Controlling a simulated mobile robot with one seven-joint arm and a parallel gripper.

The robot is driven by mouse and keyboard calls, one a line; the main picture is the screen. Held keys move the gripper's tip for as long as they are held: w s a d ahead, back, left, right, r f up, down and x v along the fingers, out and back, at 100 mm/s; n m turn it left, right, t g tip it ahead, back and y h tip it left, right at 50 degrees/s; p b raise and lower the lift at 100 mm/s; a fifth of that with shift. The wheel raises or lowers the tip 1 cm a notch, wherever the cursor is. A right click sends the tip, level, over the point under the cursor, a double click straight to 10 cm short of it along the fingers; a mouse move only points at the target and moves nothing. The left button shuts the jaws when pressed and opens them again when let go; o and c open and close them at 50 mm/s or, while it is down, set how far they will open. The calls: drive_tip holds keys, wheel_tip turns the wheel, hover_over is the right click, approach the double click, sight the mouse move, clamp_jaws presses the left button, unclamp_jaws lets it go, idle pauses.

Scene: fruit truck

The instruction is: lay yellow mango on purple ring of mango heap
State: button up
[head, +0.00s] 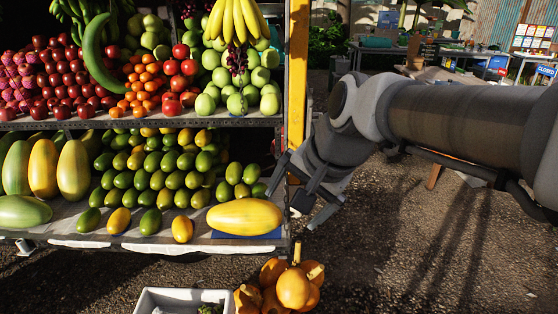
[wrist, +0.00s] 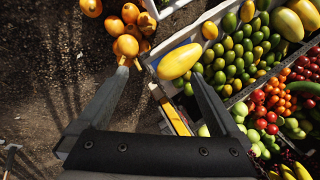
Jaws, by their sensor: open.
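A small yellow mango (head: 182,229) lies at the shelf's front edge; a yellow fruit in the wrist view (wrist: 210,30) looks like it. The mango heap (head: 165,165), mostly green with some yellow, fills the lower shelf behind it; it also shows in the wrist view (wrist: 240,50). I cannot make out a purple ring. A large yellow oblong fruit (head: 245,217) lies at the shelf's right end, also in the wrist view (wrist: 179,61). My gripper (head: 292,210) is open and empty, just right of the shelf's end.
A yellow post (head: 298,70) stands at the shelf's right corner, close to my arm. The upper shelf (head: 150,122) overhangs the heap. Orange pumpkins (head: 293,287) and a white crate (head: 150,300) stand on the ground below. The ground right of the truck is open.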

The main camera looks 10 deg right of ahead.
drive_tip(key=s+d+f+n+h, duration=0.2)
drive_tip(key=s+d+n, duration=0.3)
drive_tip(key=s+n, duration=0.3)
drive_tip(key=s, duration=0.3)
drive_tip(key=shift+f+t+h, duration=0.35)
drive_tip(key=shift+t+h, duration=0.05)
wheel_tip(320, 180, up, 8)
drive_tip(key=p, duration=0.8)
drive_tip(key=shift+r, duration=0.2)
